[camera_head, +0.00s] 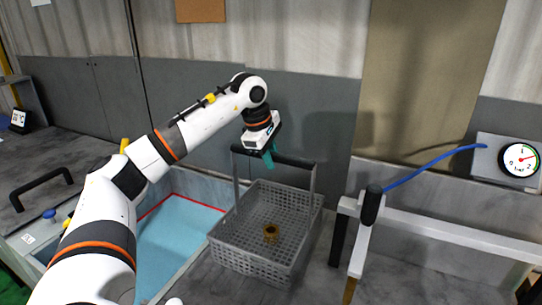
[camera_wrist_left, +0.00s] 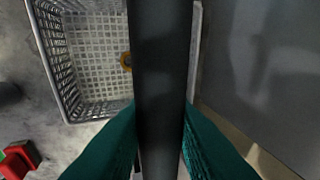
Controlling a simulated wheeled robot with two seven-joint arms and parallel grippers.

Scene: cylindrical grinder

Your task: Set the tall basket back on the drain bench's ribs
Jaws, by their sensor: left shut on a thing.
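The tall basket (camera_head: 262,240) is a grey mesh crate with a dark bar handle (camera_head: 292,161) on tall side posts. It stands upright at the right end of the blue bath, over the grey bench top. My left gripper (camera_head: 269,157) has its teal fingers shut on the handle, left of the bar's middle. In the left wrist view the dark handle bar (camera_wrist_left: 160,70) runs between the fingers (camera_wrist_left: 160,140), with the basket's mesh (camera_wrist_left: 95,50) below. A brass ring-like part (camera_head: 271,232) lies inside. I cannot tell whether the basket's underside touches ribs. My right gripper is out of view.
The blue bath (camera_head: 172,240) with a red line lies left of the basket. A white rail frame (camera_head: 440,228) with a black-topped post (camera_head: 372,205) stands close right. A gauge (camera_head: 520,160) with a blue hose is at far right. A grey wall stands behind.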

